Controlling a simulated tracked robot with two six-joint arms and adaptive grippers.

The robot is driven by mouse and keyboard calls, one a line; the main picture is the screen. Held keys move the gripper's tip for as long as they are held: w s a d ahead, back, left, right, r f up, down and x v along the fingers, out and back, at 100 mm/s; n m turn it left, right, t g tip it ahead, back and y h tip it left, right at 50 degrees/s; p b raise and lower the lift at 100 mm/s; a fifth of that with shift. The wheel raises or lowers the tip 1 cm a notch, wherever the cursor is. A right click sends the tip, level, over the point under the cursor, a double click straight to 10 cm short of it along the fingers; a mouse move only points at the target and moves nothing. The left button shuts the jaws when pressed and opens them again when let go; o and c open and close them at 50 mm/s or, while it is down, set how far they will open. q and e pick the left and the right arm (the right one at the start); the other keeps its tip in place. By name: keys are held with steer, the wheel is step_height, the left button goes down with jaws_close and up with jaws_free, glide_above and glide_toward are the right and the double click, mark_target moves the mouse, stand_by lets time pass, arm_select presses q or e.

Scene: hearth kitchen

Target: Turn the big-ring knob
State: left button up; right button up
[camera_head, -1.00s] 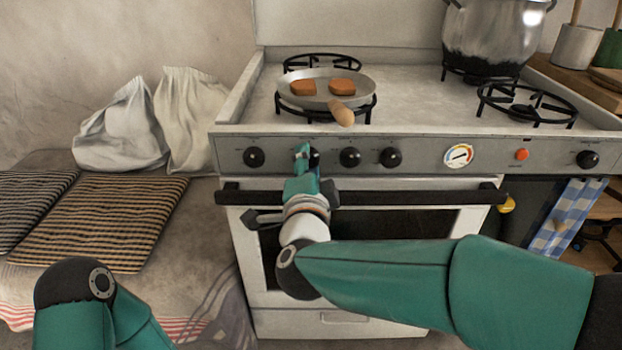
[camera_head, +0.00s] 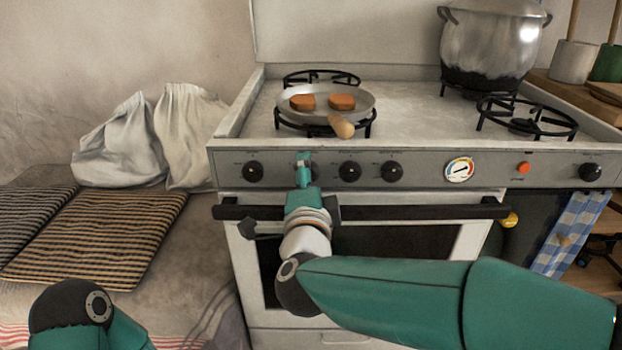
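The stove's front panel (camera_head: 430,169) carries a row of black knobs: one at the left end (camera_head: 253,172), one mostly behind my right gripper, a third knob (camera_head: 349,171), a fourth knob (camera_head: 392,171) and one at the far right (camera_head: 589,172). Their labels are too small to read, so I cannot tell which is the big-ring knob. My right gripper (camera_head: 304,167) is at the second knob from the left, its green fingers covering most of it. I cannot tell whether they grip it. My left gripper is out of view; only part of that arm shows at bottom left.
A pan (camera_head: 358,103) with two brown pieces sits on the front left burner, its wooden handle (camera_head: 341,125) pointing forward above the panel. The oven's handle bar (camera_head: 420,212) runs below the knobs. A large pot (camera_head: 490,45) stands at the back right.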

steer(key=shift+a, duration=0.1)
steer(key=shift+s, duration=0.25)
steer(key=s, duration=1.1)
steer(key=shift+s, duration=0.25)
steer(key=shift+f, duration=0.1)
